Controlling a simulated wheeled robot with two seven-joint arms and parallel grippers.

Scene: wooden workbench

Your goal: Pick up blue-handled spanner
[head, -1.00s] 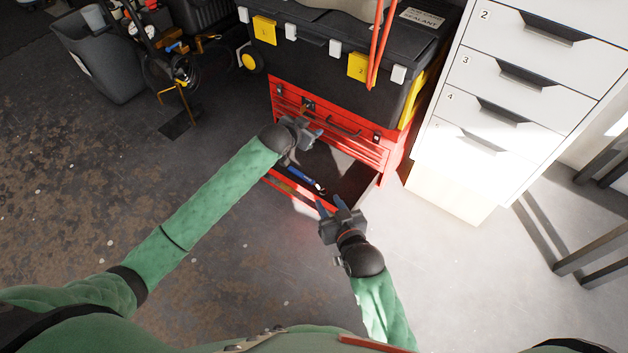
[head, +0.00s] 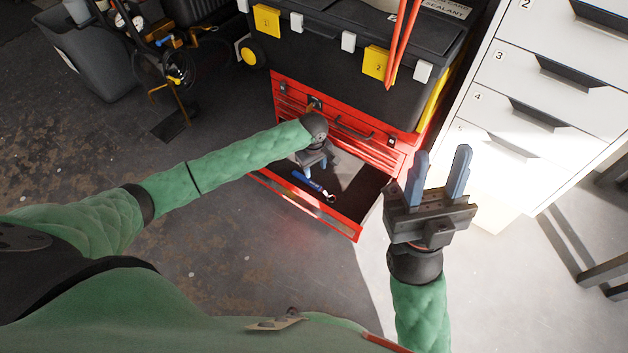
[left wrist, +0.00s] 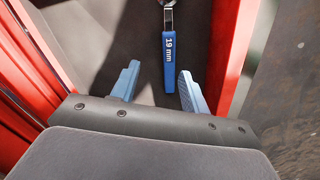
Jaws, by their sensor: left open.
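The blue-handled spanner (head: 313,186) lies in the open bottom drawer (head: 348,209) of the red tool chest. In the left wrist view its blue handle (left wrist: 170,55), marked "19 mm", points toward my gripper, between the finger lines but nearer the right finger. My left gripper (head: 309,171) is over the drawer, just above the handle end, open and empty. Its two blue fingers also show in the left wrist view (left wrist: 158,88). My right gripper (head: 440,176) is raised at the right of the drawer, its two blue fingers apart and nothing between them.
The red chest (head: 340,115) stands behind the drawer, with a black toolbox (head: 310,55) on top. A white numbered drawer cabinet (head: 535,90) stands to the right. A grey bin (head: 85,55) is at the back left. The floor in front is clear.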

